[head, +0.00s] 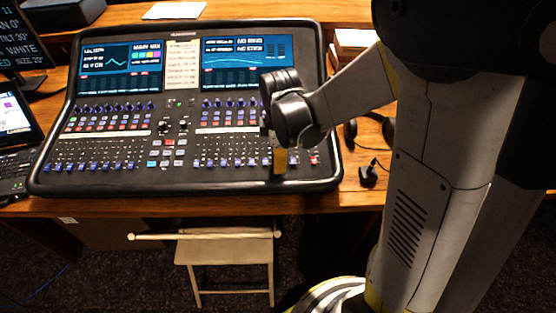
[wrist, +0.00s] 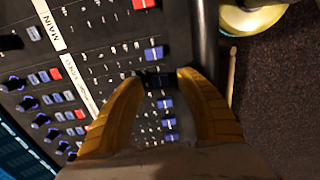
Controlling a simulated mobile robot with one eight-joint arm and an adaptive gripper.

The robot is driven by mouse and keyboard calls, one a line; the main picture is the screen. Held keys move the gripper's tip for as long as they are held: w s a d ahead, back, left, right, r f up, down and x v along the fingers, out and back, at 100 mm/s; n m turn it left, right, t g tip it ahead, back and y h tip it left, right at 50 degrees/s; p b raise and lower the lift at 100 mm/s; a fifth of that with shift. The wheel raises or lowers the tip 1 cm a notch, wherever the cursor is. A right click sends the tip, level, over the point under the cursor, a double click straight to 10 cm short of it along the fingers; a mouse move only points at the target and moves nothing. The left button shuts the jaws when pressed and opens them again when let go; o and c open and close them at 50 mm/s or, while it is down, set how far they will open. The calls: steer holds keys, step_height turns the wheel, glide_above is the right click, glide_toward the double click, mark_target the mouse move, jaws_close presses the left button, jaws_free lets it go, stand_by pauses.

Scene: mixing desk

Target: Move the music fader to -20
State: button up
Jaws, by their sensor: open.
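The mixing desk (head: 185,183) lies on the wooden table, with a row of mostly blue fader caps along its front edge. My gripper (head: 281,165) points down at the right part of that row. In the wrist view my gripper (wrist: 160,77) is open, its yellow fingers on either side of a dark fader cap (wrist: 158,79). Whether they touch it I cannot tell. A white label strip (wrist: 78,80) lies up the channels from the fingers; its lettering is too small to read surely, so I cannot confirm the music fader. The fader scale is not readable.
Blue fader caps (wrist: 154,53) (wrist: 165,104) sit close on both sides of the dark one, and a red cap (wrist: 144,4) lies farther off. A "MAIN" strip (wrist: 47,24) shows beyond. Headphones (head: 388,127) lie right of the desk; a chair (head: 222,250) stands in front.

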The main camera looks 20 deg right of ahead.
steer(key=shift+f, duration=0.4)
jaws_close()
steer(key=w, duration=0.2)
steer(key=w+d, duration=0.1)
steer(key=shift+w+d+r, duration=0.15)
steer(key=shift+w+r, duration=0.05)
steer(key=shift+w, duration=0.15)
jaws_free()
